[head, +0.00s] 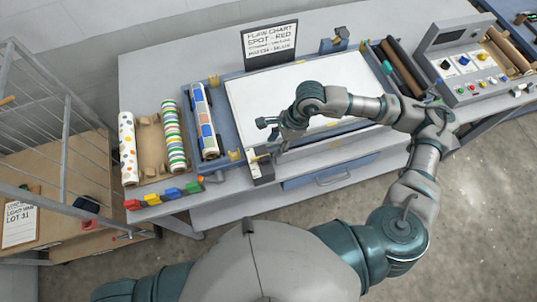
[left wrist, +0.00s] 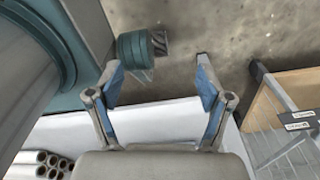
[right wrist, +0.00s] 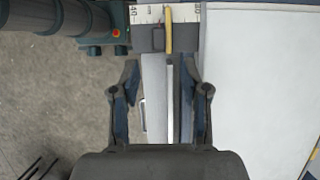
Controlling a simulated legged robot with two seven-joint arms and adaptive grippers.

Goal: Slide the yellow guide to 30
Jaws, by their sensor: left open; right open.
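The yellow guide (right wrist: 168,32) shows in the right wrist view as a narrow upright strip on a dark block. It lies across a white scale (right wrist: 150,13), between figures that look like 40 on the left and 30 on the right. In the head view the guide's block (head: 260,167) is at the near left corner of the press bed. My right gripper (right wrist: 160,65) is open and empty, with the guide beyond its fingertips; in the head view (head: 270,130) it hangs over the bed's left part. My left gripper (left wrist: 158,66) is open and empty, away from the guide.
The white press bed (head: 325,90) has a sign (head: 270,42) behind it. Patterned rolls (head: 174,138) and coloured blocks (head: 165,194) lie left. A control console (head: 470,60) stands right. A wire rack (head: 62,130) is far left.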

